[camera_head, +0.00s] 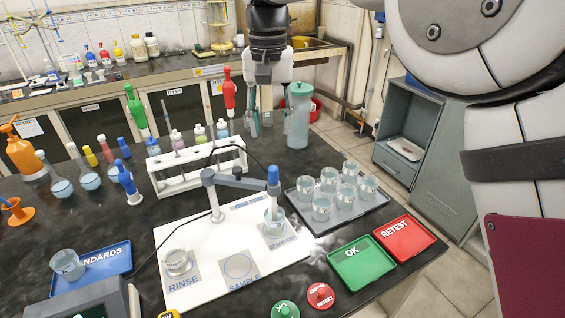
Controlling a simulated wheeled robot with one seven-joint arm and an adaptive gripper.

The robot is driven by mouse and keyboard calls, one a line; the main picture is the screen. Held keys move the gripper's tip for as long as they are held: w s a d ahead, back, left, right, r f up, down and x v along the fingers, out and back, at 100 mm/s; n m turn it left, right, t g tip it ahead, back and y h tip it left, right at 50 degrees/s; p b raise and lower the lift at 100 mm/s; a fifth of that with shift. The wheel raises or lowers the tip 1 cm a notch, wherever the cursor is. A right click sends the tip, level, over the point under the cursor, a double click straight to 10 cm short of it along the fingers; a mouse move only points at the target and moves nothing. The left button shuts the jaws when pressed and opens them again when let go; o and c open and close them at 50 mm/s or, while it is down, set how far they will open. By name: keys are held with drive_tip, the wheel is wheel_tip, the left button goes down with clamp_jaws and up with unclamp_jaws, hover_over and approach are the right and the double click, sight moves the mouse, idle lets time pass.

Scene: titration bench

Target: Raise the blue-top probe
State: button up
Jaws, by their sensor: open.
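The blue-top probe (273,180) stands upright at the end of a grey swing arm (240,182). Its lower end is in a small beaker (274,218) on the right-hand printed square of the white board (215,262); I cannot tell whether it touches the bottom. My gripper (270,118) is open and points down, behind and above the probe, near the back of the dark bench. It is apart from the probe, and nothing shows between its fingers.
A white rack (195,168) with pipettes stands left of the probe. A grey tray (349,207) of several beakers is close on its right. A tall translucent bottle (298,116) stands beside my gripper. Green (360,262) and red (404,238) trays lie front right.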

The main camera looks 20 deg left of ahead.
sight(273, 167)
wheel_tip(273, 167, down, 12)
drive_tip(key=shift+d+f+p, duration=0.1)
drive_tip(key=shift+f+p, duration=0.15)
drive_tip(key=shift+p, duration=0.5)
clamp_jaws()
drive_tip(key=shift+r, duration=0.15)
